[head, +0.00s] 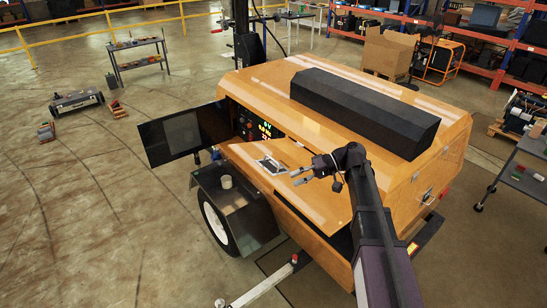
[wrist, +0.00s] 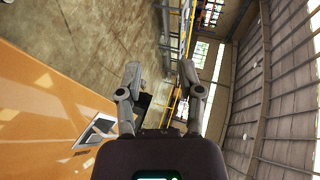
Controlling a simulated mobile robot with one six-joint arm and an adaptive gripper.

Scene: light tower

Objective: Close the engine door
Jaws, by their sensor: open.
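The engine door (head: 322,205) is an orange panel on the near side of the orange light tower trailer (head: 420,185). It is tilted outward, with a dark gap along its lower right edge. A white-and-dark label or latch plate (head: 270,165) sits on its upper left part. In the wrist view, an orange panel (wrist: 40,115) with a similar plate (wrist: 95,132) fills the lower left. My gripper (head: 295,178) is open and empty, and appears over the door's upper part. In the wrist view its fingers (wrist: 161,74) are spread apart; I see no contact with the door.
A dark control-panel door (head: 185,134) stands open at the left beside lit controls (head: 264,129). A dark fender (head: 237,205) with a small pale cylinder (head: 226,182) juts out below. A long black box (head: 362,110) lies on top. Floor at the left is mostly clear.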

